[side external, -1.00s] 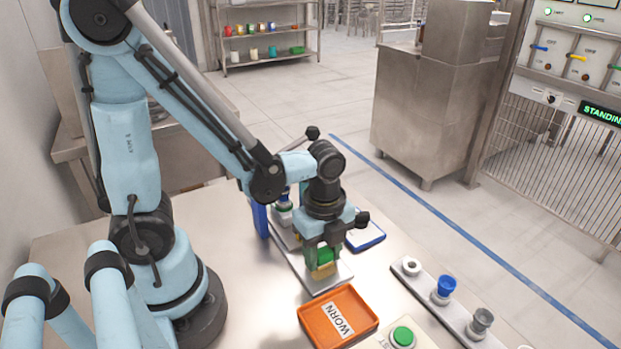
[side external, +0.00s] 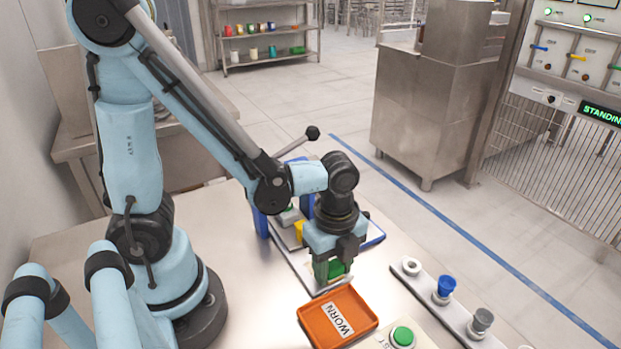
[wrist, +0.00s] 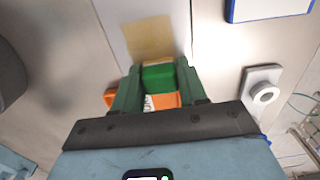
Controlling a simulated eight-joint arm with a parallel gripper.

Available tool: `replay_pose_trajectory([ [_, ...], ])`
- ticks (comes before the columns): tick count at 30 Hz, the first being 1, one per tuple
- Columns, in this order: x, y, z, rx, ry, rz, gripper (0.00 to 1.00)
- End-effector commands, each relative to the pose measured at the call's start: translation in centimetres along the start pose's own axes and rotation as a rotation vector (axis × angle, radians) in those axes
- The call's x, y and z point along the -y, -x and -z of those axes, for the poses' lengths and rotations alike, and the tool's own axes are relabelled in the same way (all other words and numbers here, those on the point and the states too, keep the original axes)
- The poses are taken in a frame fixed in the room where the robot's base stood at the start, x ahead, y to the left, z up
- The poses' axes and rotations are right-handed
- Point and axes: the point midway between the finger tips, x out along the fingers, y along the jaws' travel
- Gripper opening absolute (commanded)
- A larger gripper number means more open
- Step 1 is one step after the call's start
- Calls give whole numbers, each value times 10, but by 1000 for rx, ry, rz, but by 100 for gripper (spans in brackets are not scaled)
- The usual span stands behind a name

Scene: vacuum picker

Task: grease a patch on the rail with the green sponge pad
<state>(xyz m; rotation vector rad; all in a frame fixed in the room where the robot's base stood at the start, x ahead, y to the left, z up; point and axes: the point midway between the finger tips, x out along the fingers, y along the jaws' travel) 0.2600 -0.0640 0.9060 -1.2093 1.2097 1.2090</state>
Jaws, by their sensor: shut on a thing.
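My gripper (side external: 333,275) is shut on the green sponge pad (side external: 336,268), at the near end of a pale flat strip, apparently the rail (side external: 287,254), and close behind the orange tray. In the wrist view, the pad (wrist: 159,77) sits between the green fingers of my gripper (wrist: 157,88). A tan patch (wrist: 149,38) shows on the rail (wrist: 122,14), just beyond the pad. The pad's underside is hidden, so I cannot tell whether it touches the rail.
An orange tray (side external: 312,323) labelled WORN lies just in front of my gripper. A green button (side external: 403,336) is to its right. A strip (side external: 459,322) bearing a blue cup (side external: 445,287) and a grey cup (side external: 481,320) runs along the right. A blue-edged tray (side external: 374,239) lies behind.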

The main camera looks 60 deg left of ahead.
Motion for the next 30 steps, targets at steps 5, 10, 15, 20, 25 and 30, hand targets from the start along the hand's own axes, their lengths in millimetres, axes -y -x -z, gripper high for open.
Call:
replay_pose_trajectory([
  [5,-10,0,0,0,4,0,9],
  [10,-9,-1,-17,0,5,0,9],
  [15,-9,0,-32,0,5,0,9],
  [20,-10,3,-47,1,5,0,9],
  [25,-9,0,-62,0,5,1,9],
  [30,-9,1,-47,0,-6,0,9],
])
